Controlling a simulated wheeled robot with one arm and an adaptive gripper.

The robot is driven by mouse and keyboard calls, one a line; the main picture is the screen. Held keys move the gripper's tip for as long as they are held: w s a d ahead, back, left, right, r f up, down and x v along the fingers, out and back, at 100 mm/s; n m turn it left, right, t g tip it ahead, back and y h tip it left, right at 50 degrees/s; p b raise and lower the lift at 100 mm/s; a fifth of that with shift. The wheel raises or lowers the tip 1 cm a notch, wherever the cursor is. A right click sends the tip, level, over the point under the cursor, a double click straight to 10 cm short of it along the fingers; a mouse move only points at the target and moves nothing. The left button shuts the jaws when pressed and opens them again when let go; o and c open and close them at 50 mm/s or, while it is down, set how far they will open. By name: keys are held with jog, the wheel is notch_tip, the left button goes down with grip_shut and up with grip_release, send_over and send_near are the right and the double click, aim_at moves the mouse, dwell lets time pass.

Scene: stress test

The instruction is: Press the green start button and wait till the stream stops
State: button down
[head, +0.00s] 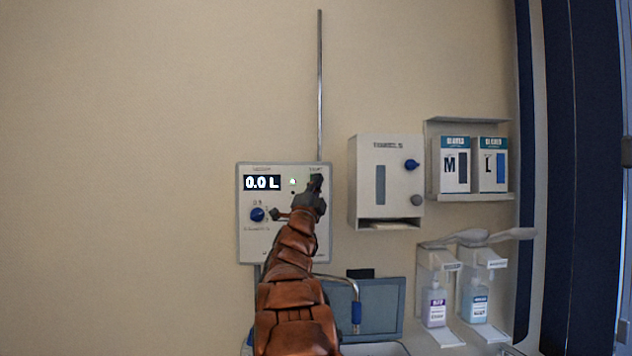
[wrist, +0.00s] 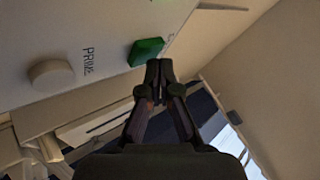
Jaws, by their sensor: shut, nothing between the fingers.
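The wall control panel (head: 285,250) has a display (head: 262,183) reading 0.0 L, with a small lit light (head: 293,181) beside it. My gripper (head: 316,184) is in front of the panel's upper right and covers most of the green button there. In the wrist view the green button (wrist: 146,51) shows clearly. My shut, empty fingertips (wrist: 158,68) are right at its lower edge; I cannot tell whether they touch it. A curved spout (head: 354,287) with a blue tip hangs below the panel. I see no stream from it.
A round grey knob (wrist: 50,74) marked PRIME sits left of the green button. A white dispenser (head: 365,160), glove boxes (head: 454,165) and bottle holders (head: 436,280) are on the wall to the right.

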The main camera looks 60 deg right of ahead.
jog(key=shift+w+d, duration=0.25)
jog(key=shift+d, duration=0.1)
dwell(0.7)
jog(key=shift+a, duration=0.1)
dwell(0.4)
jog(key=shift+s+a+b, duration=0.5)
jog(key=shift+a+b, duration=0.1)
jog(key=shift+b, duration=0.35)
jog(key=s+a+b, duration=0.1)
jog(key=a, duration=0.1)
jog(key=s+a+b, duration=0.1)
jog(key=s+b, duration=0.1)
jog(key=shift+a, duration=0.4)
dwell(0.5)
